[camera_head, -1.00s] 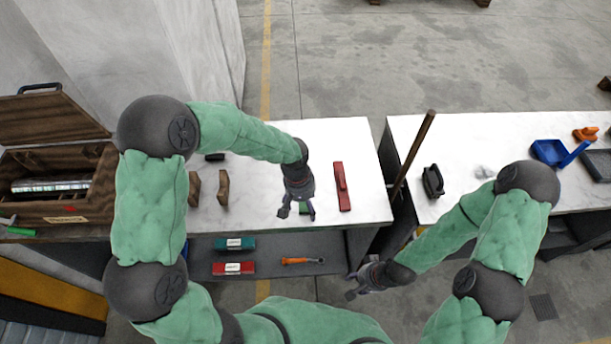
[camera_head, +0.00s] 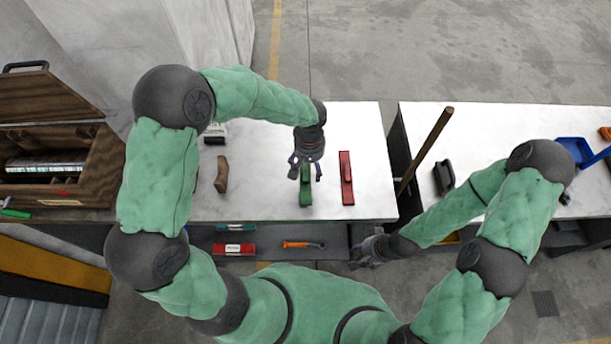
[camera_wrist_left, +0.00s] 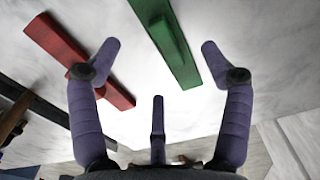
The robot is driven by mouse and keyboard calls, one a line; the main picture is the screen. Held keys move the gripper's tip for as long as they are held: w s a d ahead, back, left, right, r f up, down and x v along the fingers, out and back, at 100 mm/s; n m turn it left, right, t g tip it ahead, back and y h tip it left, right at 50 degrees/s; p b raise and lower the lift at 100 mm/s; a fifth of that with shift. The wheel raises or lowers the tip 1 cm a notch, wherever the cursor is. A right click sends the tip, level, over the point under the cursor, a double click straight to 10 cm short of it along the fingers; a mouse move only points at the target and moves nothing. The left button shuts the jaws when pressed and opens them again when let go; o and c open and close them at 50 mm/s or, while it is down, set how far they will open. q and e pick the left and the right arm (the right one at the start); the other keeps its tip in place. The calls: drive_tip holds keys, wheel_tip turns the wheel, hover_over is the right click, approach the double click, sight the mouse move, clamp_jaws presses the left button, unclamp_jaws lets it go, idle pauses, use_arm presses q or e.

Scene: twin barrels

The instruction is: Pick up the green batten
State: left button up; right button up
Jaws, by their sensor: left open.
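The green batten (camera_head: 306,193) lies on the white tabletop, left of the red batten, with a raised grip along its top. In the left wrist view the green batten (camera_wrist_left: 168,42) lies ahead of and between the spread fingers. My left gripper (camera_head: 305,172) is open and over the far end of the green batten, partly hiding it in the head view. Its fingers (camera_wrist_left: 160,60) hold nothing. My right gripper (camera_head: 362,250) is low in front of the gap between the tables, and its finger opening is unclear.
A red batten (camera_head: 346,178) lies close to the right of the green one. A brown block (camera_head: 221,174) stands to the left. A lower shelf holds a red box (camera_head: 232,249) and an orange tool (camera_head: 303,244).

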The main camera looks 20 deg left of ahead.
sight(308, 172)
use_arm(q)
wheel_tip(308, 172, down, 5)
drive_tip(key=shift+s+a+r+b, duration=0.1)
drive_tip(key=shift+b, duration=0.45)
drive_tip(key=c, duration=1.3)
